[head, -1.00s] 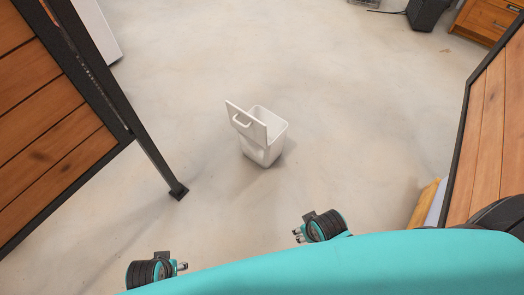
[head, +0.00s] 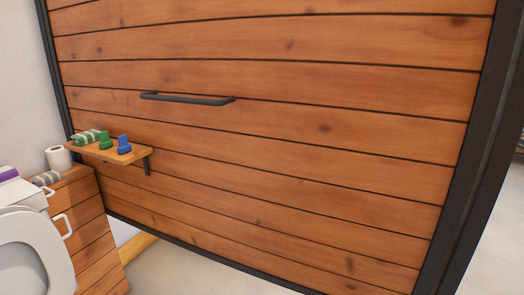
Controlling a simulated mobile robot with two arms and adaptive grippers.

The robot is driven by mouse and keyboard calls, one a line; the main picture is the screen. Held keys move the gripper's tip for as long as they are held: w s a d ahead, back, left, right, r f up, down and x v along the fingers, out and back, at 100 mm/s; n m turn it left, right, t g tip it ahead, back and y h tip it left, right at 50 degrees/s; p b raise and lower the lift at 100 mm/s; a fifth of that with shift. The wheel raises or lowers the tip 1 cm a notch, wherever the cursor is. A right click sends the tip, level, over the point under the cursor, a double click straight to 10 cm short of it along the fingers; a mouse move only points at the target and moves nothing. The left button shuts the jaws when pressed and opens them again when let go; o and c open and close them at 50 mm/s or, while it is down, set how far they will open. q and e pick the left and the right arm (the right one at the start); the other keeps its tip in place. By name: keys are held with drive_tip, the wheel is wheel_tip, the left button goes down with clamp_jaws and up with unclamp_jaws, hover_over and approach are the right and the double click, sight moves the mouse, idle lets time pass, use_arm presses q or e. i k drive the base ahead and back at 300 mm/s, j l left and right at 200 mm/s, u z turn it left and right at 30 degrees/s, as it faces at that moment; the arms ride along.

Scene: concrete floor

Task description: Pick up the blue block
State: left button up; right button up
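A small blue block-like object (head: 124,145) stands on a wooden wall shelf (head: 132,156) at the left in the head view. A similar green object (head: 104,141) stands just left of it, apart from it. Neither of my grippers shows in the head view now.
Left of the green object lies a striped green-and-white item (head: 88,136). Below are a wooden cabinet (head: 88,235) with a paper roll (head: 59,158) on top, and a toilet (head: 32,255). A black bar (head: 186,98) is on the plank wall (head: 300,140). Floor (head: 180,275) shows at the bottom.

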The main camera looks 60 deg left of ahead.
sight(123, 147)
drive_tip(key=u, duration=2.9)
